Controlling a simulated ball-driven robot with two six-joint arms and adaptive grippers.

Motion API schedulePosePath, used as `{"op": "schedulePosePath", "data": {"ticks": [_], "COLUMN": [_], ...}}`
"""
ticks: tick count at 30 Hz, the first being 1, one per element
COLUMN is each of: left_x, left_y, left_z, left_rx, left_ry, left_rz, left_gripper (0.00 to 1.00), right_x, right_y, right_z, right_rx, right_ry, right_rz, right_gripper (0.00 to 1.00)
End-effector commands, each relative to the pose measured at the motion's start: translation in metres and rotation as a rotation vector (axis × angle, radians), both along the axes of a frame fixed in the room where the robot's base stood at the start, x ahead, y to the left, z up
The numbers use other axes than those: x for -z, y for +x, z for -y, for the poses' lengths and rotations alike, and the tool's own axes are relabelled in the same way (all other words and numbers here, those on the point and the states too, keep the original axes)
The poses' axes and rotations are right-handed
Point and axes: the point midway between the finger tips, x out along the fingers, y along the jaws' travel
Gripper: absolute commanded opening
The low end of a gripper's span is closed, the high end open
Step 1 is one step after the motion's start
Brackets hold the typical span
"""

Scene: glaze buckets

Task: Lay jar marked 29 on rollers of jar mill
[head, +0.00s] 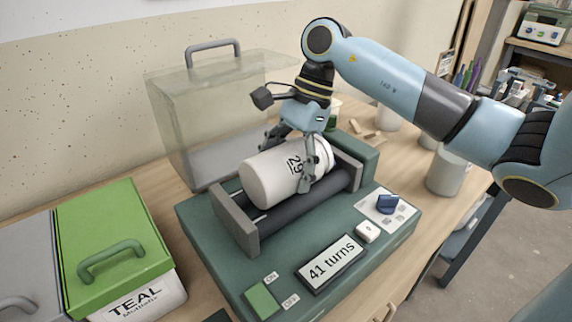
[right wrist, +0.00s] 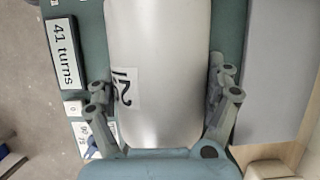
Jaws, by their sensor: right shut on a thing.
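The white jar marked 29 (head: 270,176) lies on its side along the dark rollers (head: 322,199) of the green jar mill (head: 290,236), between the mill's two grey end plates. I cannot tell whether it rests fully on both rollers. My right gripper (head: 293,165) comes down from above with its fingers on both sides of the jar, near its lidded end, and is shut on it. In the right wrist view the jar (right wrist: 158,60) fills the middle between the fingers (right wrist: 163,105), with part of its number showing. My left gripper is not in view.
A clear cover with a handle (head: 215,110) stands behind the mill. A green-lidded bucket marked TEAL (head: 105,225) stands at the left. The mill's front has a "41 turns" display (head: 331,262), a green switch (head: 262,300) and a blue knob (head: 387,204). Pale jars (head: 444,175) stand at the right.

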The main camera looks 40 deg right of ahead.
Motion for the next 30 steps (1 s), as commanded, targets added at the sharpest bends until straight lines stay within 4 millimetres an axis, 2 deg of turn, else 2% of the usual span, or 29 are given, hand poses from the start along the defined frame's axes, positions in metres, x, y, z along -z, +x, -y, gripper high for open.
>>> {"op": "schedulePosePath", "data": {"ticks": [6,7,10,20,23,30], "left_x": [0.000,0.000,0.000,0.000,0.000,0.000], "left_y": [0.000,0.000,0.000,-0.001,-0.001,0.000], "left_z": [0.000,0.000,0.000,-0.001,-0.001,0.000], "left_rx": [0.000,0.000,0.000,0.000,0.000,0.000], "left_ry": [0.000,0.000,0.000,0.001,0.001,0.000], "left_rz": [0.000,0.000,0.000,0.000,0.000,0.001], "left_gripper": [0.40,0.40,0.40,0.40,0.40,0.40], "right_x": [-0.002,-0.002,-0.001,-0.002,-0.012,-0.060], "right_y": [0.001,0.001,0.001,0.000,0.000,-0.002], "right_z": [0.000,0.000,0.000,0.002,0.006,0.026], "right_rx": [-0.001,-0.001,-0.001,0.001,0.001,-0.002], "right_ry": [0.001,0.001,0.001,-0.001,-0.003,-0.006], "right_rz": [0.004,0.004,0.003,-0.001,0.000,0.003], "right_gripper": [0.33,0.86,0.99,1.00,1.00,1.00]}}
